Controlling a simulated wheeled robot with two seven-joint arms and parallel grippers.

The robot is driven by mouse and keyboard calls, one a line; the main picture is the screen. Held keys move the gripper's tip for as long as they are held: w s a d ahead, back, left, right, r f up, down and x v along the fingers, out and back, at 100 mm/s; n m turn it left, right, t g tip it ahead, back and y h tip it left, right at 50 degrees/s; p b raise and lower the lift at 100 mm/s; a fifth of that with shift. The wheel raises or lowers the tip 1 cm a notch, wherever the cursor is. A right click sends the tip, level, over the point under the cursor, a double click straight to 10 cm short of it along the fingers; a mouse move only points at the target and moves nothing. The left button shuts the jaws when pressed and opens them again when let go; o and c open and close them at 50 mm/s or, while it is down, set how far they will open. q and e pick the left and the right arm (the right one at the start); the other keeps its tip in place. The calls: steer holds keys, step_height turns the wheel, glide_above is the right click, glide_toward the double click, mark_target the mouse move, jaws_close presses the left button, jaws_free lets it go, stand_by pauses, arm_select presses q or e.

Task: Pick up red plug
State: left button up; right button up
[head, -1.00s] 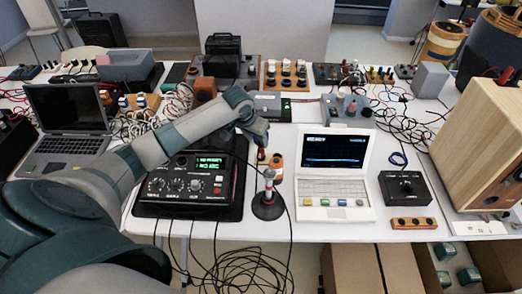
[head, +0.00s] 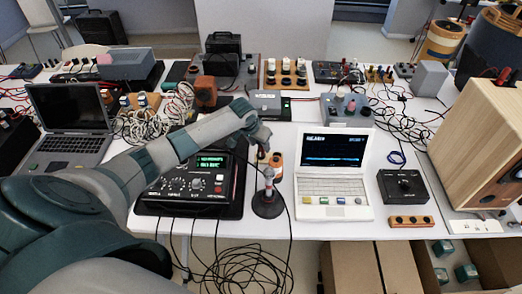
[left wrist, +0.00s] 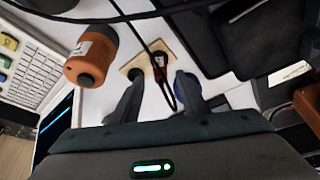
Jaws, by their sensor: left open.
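The red plug (left wrist: 160,59) stands at a small pale wooden plate in the left wrist view, with a black cable looping by it. My left gripper (left wrist: 160,82) is open, its two dark fingers on either side of the line to the plug and apart from it, as far as I can tell. In the head view my left gripper (head: 262,143) is above the table between the black meter box and the white laptop. There the plug is largely hidden by the gripper. My right gripper is not in view.
An orange cylinder (left wrist: 92,57) stands close beside the plug. A microphone on a round black base (head: 267,203) stands in front. The black meter box (head: 195,185) is on the left, the white laptop (head: 333,190) on the right. Loose cables hang over the front edge.

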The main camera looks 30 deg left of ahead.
mark_target(260, 147)
arm_select(q)
steer(key=shift+p+x, duration=0.5)
steer(key=shift+x, duration=1.45)
jaws_close()
